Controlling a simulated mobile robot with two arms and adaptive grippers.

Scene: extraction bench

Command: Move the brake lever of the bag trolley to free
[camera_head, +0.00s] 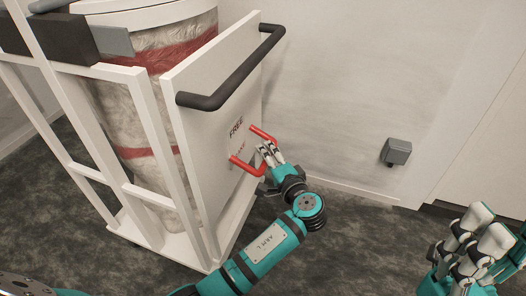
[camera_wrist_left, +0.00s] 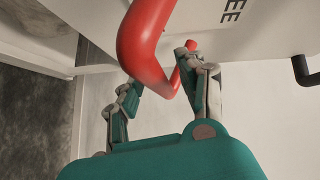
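The bag trolley (camera_head: 215,85) has a white front panel with a dark push handle (camera_head: 235,75). The red brake lever (camera_head: 247,167) sticks out from the panel, just below the word FREE; a second word under it is partly hidden. My left gripper (camera_head: 267,153) is at the lever, its fingers covering the middle of the lever. In the left wrist view, the red lever (camera_wrist_left: 146,40) comes down between the two separated fingers of the left gripper (camera_wrist_left: 160,75). Firm contact on both sides cannot be seen. My right gripper (camera_head: 482,240) is open and empty at the lower right.
A large fur-like bag (camera_head: 135,110) with red bands stands in the trolley's white frame. A grey box (camera_head: 396,151) is on the wall to the right. The dark floor (camera_head: 350,230) between my arms is clear.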

